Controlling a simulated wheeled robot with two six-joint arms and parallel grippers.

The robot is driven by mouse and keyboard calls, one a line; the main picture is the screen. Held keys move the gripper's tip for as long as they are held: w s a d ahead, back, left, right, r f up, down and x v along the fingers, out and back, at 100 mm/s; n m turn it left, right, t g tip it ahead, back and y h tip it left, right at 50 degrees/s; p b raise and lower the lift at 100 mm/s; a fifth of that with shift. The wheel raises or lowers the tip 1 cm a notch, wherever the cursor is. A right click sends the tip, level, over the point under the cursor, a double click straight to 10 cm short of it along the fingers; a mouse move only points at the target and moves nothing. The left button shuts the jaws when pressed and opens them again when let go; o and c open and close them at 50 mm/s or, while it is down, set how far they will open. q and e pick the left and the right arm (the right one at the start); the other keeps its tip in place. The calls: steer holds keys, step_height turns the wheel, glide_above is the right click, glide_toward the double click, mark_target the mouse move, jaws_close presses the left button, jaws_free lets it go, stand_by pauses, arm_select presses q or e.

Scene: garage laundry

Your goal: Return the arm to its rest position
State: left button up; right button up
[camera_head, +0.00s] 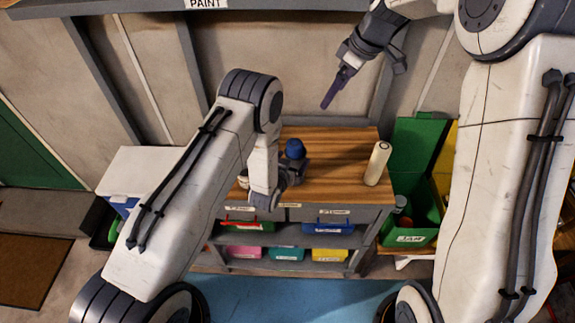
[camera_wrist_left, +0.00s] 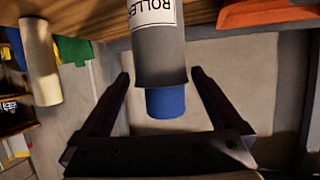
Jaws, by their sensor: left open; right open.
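My left arm reaches in from the left over the wooden bench (camera_head: 335,180), and its gripper (camera_head: 291,172) is low over the bench top. A grey bottle with a blue cap (camera_head: 295,148) is at this gripper. In the left wrist view the grey bottle (camera_wrist_left: 160,60) appears upside down, with a white label partly reading "ROLLE", between the open fingers (camera_wrist_left: 160,78). Gaps show beside its cap. Contact farther up cannot be told. My right gripper (camera_head: 338,88) is raised before the wall, open and empty, pointing down to the left.
A cream cylinder (camera_head: 377,163) stands on the bench's right side. A green open bin (camera_head: 410,220) is right of the bench. Coloured bins sit on the shelves below. A shelf edge (camera_head: 150,8) runs along the top. Blue floor (camera_head: 285,292) lies in front.

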arm_select(q)
steer(key=v, duration=0.5)
steer(key=shift+r, duration=0.1)
steer(key=x, duration=1.2)
arm_select(e)
steer(key=x, duration=0.6)
steer(key=shift+f, duration=0.4)
steer(key=shift+w+a, duration=0.1)
steer(key=shift+a, duration=0.05)
